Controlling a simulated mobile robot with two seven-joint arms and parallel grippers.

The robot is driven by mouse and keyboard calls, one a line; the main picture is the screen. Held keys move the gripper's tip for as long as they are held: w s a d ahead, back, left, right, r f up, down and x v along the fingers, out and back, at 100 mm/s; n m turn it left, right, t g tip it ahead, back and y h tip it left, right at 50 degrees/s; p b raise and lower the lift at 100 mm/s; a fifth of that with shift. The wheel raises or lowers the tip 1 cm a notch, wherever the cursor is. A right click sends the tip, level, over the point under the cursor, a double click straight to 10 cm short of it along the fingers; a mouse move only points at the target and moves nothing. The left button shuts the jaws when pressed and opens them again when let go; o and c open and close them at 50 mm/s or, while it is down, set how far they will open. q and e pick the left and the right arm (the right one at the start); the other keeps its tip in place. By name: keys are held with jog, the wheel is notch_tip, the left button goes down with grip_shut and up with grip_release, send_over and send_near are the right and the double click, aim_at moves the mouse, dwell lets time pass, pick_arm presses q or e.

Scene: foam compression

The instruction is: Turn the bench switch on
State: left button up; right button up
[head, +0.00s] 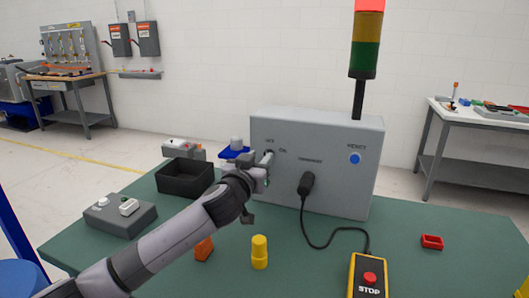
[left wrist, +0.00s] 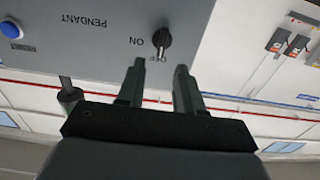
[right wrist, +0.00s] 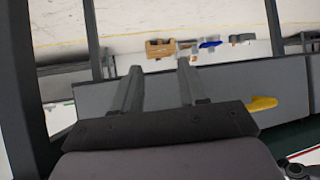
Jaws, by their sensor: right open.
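The grey control box (head: 335,190) stands on the green bench, with lettering, a blue reset button and a plugged pendant cable on its front. In the head view my left gripper (head: 266,160) is at the box's left front and mostly covers the knob. In the left wrist view its two fingers (left wrist: 160,68) are apart and empty, with the knob just beyond the gap between their tips. My right gripper (right wrist: 158,68) is open and empty, away from the switch.
A stack light (head: 366,45) above the box shows bright red on top. A yellow pendant (head: 369,277) with a red STOP button lies at the front.

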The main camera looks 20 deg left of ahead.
aim_at(267, 151)
pick_arm(q)
jog(key=shift+w+d, duration=0.1)
jog(key=shift+w, duration=1.85)
grip_shut()
